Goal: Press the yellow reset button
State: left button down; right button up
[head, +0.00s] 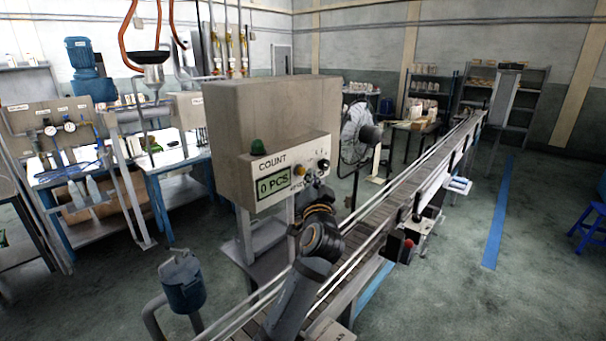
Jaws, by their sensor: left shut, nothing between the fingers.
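The yellow reset button (299,170) sits on the front panel of a beige control box (265,110), to the right of the word COUNT and the green display (273,186), which reads 0 PCS. My left gripper (309,181) is shut and empty, close to the panel just below and right of the yellow button. The button still shows above it; I cannot tell whether the fingertips touch the panel. The gripper and wrist cover the lower right part of the panel. My right gripper is not in view.
A black knob (323,165) is right of the button, and a green lamp (257,147) is at the panel's upper left. A conveyor (372,222) runs below and beyond my arm. A blue-grey canister (182,282) stands at lower left. A fan (359,132) stands behind the box.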

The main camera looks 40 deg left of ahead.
pick_arm(q)
jog(key=shift+d, duration=0.25)
jog(key=d, duration=0.1)
jog(key=d+b, duration=0.1)
jog(key=d, duration=0.3)
jog(key=shift+s, duration=0.3)
dwell(0.5)
